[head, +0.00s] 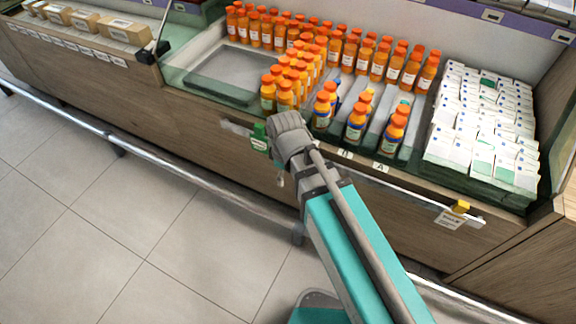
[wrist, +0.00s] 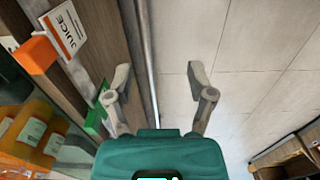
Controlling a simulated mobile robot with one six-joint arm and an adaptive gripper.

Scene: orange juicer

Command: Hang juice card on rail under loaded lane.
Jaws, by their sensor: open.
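The juice card (wrist: 66,28), white with "JUICE" on it, shows at the upper left of the wrist view with an orange clip (wrist: 36,55). It is beyond and left of my gripper's fingers, apart from them. I cannot make it out in the head view. My gripper (wrist: 160,76) is open and empty, pointing down in front of the shelf; it also shows in the head view (head: 281,172). The rail (head: 410,192) runs along the shelf front, partly behind my gripper. A lane packed with orange bottles (head: 286,96) lies just behind my gripper.
A green-clipped tag (head: 258,138) is close left of my gripper. A yellow-clipped card (head: 449,218) hangs at the rail's right end. Other lanes hold a few front bottles (head: 356,124). White cartons (head: 480,130) fill the right. A metal bumper bar (head: 170,172) runs low; the floor is clear.

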